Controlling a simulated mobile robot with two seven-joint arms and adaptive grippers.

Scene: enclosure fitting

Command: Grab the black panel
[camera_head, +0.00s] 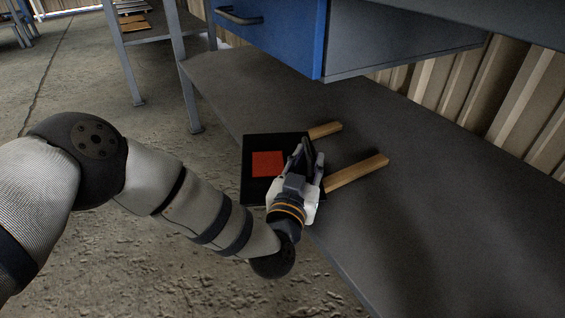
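The black panel (256,190) is a flat dark square with a red square (267,163) on it. It lies at the front edge of the low grey shelf, by two wooden strips. My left gripper (306,150) is over the panel's right side, and its fingers point toward the back of the shelf. The gripper hides part of the panel's right edge. Its fingers are small and dark here, so I cannot tell whether they are open or closed, or touch the panel. My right gripper is not in view.
Two wooden strips (357,173) and (325,130) lie on the grey shelf (440,220) behind the panel. A blue drawer unit (290,35) hangs above the shelf. A metal leg (182,80) stands to the left. The shelf's right part is clear.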

